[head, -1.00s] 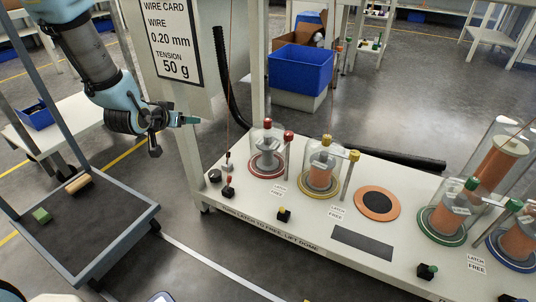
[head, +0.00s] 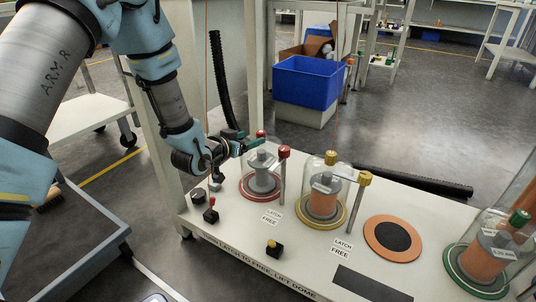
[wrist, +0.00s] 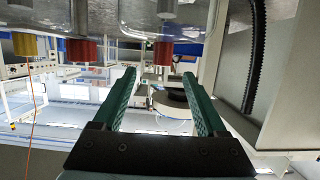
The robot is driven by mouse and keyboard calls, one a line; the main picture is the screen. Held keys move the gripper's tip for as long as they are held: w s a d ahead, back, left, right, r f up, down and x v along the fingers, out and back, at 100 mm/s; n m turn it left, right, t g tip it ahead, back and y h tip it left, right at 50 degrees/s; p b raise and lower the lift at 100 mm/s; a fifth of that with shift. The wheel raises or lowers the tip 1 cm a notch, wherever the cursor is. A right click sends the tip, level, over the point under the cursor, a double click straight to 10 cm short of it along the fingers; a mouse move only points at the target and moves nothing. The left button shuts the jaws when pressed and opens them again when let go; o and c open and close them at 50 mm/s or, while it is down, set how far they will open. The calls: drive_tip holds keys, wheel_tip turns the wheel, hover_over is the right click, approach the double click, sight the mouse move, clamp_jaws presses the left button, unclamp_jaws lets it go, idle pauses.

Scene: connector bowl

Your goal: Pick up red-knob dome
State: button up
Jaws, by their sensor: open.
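The red-knob dome is a clear glass dome (head: 262,164) over a grey spool, on a red-rimmed base at the left of the bench. Its red knob (head: 261,134) is partly hidden by my gripper in the head view. A red-capped latch post (head: 284,168) stands just right of the dome. My gripper (head: 249,141) is open and empty, with green fingers at the knob's height, just left of it. In the wrist view the picture is upside down; a red knob (wrist: 163,53) lies beyond and between the open fingertips (wrist: 158,75), with glass across the top.
A yellow-knob dome (head: 325,190) with its yellow-capped latch post (head: 358,200) stands to the right. Beyond it are an orange disc (head: 393,238) and a green-rimmed dome (head: 480,262). Small buttons line the bench front. A grey upright stands behind my arm.

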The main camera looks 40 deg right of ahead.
sight(260, 135)
drive_tip(key=b+x, duration=0.1)
drive_tip(key=x, duration=0.4)
drive_tip(key=shift+f, duration=0.1)
drive_tip(key=b+x, duration=0.2)
drive_tip(key=x, duration=0.3)
drive_tip(key=shift+w+f+b, duration=0.2)
drive_tip(key=shift+f+b, duration=0.05)
drive_tip(key=shift+b, duration=0.1)
drive_tip(key=shift+w+d, duration=0.15)
drive_tip(key=shift+d, duration=0.3)
clamp_jaws()
idle(0.5)
